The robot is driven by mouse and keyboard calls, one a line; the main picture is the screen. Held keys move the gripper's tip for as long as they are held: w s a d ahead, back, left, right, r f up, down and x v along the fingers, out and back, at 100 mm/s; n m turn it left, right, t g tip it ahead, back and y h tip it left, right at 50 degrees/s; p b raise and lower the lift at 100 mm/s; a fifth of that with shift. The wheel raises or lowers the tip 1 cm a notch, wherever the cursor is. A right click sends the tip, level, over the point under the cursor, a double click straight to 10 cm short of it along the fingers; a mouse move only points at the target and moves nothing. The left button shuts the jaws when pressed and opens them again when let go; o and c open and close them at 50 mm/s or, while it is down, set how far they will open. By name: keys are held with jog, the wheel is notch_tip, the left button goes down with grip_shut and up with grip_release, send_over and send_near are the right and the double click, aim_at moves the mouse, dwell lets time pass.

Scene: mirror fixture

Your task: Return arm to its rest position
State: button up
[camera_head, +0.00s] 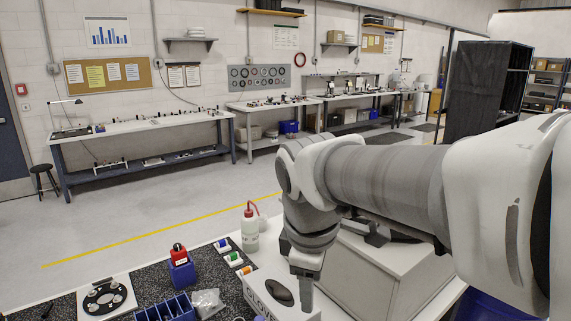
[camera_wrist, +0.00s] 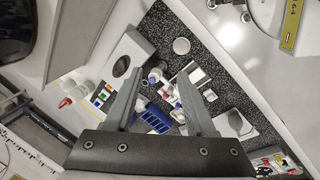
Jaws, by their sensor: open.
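My arm reaches in from the right in the head view, bent at the elbow with its wrist pointing down. My gripper (camera_head: 304,292) hangs over the front bench beside a white box with a dark oval opening (camera_head: 281,291). In the wrist view my gripper (camera_wrist: 158,78) shows two grey fingers spread apart with nothing held between them. The white box also shows there, left of the fingers (camera_wrist: 128,50). The fingertips partly overlap the box in the head view, and I cannot tell the exact gap.
On the bench are a black round fixture (camera_head: 105,297), a blue tray (camera_head: 165,309), a red item in a blue holder (camera_head: 182,272), a wash bottle (camera_head: 250,229) and a clear bag (camera_head: 207,303). A grey sloped housing (camera_head: 385,275) stands right of the gripper. Open floor lies behind.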

jog(key=s+d+f+m+t, duration=0.1)
jog(key=s+d+m+t, duration=0.1)
jog(key=s+d+m, duration=0.7)
jog(key=d+m, duration=0.1)
jog(key=m, duration=0.4)
jog(key=shift+s+d+f+m+t+y, duration=0.2)
jog(key=shift+f+m+t+y, duration=0.1)
dwell(1.4)
